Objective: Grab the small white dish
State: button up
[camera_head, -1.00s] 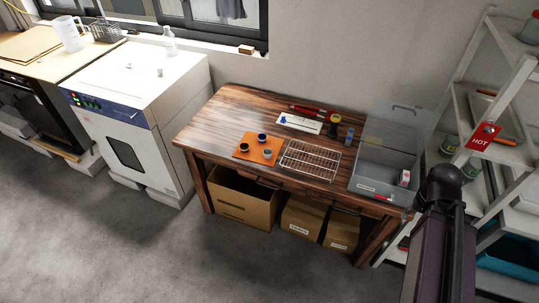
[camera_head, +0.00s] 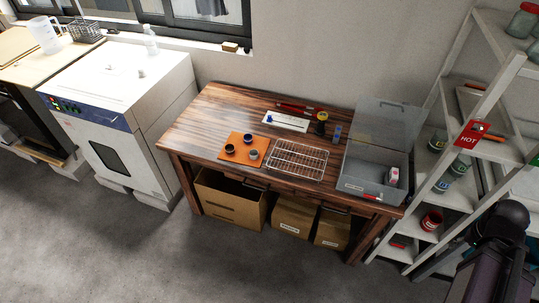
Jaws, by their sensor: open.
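Three small round cups stand on an orange mat (camera_head: 236,157) on the wooden table. The front right cup (camera_head: 253,155) is pale grey outside with a dark inside. The left cup (camera_head: 230,150) looks dark, and the back cup (camera_head: 248,139) looks dark blue. A flat white plate (camera_head: 296,124) with a small blue item on it lies behind the mat. I cannot tell for sure which of these, if any, is the small white dish. My gripper is not in view; only a dark part of my arm shows at the lower right, well away from the mat.
A wire rack (camera_head: 297,160) lies right of the mat. A clear lidded bin (camera_head: 378,172) stands at the table's right end. A shelf with a red HOT tag (camera_head: 471,133) is further right. A white oven (camera_head: 118,130) stands left. The floor in front is clear.

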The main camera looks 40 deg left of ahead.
aim_at(254, 154)
jog(key=z, duration=0.8)
jog(key=k, duration=1.25)
jog(key=u, duration=2.3)
jog(key=i, duration=0.15)
jog(key=z, duration=0.75)
